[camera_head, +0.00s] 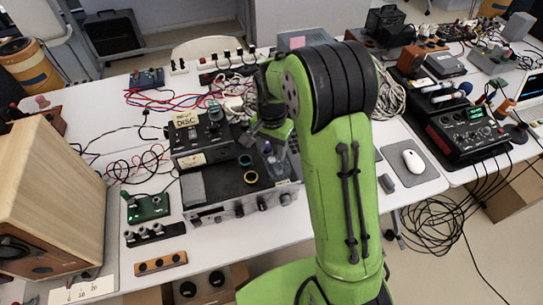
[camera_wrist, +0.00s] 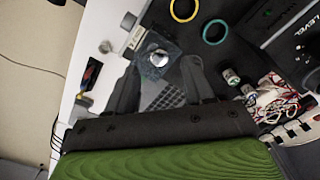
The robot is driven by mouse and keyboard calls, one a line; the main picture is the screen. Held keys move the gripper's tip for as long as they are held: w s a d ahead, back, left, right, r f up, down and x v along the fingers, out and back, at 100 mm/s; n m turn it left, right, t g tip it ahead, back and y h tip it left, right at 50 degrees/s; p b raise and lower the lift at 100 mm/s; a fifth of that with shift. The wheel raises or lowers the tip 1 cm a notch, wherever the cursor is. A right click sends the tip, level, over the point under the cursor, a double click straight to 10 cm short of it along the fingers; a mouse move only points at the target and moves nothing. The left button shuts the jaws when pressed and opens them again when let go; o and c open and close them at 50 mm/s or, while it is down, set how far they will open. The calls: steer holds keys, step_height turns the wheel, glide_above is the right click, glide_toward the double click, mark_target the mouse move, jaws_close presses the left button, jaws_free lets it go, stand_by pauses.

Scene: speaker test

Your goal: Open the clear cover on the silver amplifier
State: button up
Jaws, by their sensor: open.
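The silver amplifier (camera_head: 228,210) has a knobbed silver front and a dark top, and stands on the white table left of my green arm. It also shows in the wrist view as a dark top (camera_wrist: 188,35). The clear cover (camera_wrist: 158,52) is a small see-through piece over a round silver knob. It looks closed, though its edges are hard to make out. My gripper (camera_wrist: 161,64) is open, its two dark fingers on either side of the cover. I cannot tell whether they touch it. In the head view my gripper (camera_head: 272,136) is above the amplifier's right side, partly hidden by my arm.
A yellow ring (camera_head: 251,177) and a teal ring (camera_head: 245,160) lie on the amplifier's top. A dark box labelled DISC (camera_head: 190,140) stands behind them. A wooden speaker (camera_head: 50,190) is at the left, and a mouse (camera_head: 413,161) and black mixer (camera_head: 465,130) at the right.

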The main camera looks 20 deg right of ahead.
mark_target(272, 159)
step_height(272, 159, down, 3)
steer(key=shift+f, duration=0.2)
steer(key=shift+c, duration=0.3)
jaws_close()
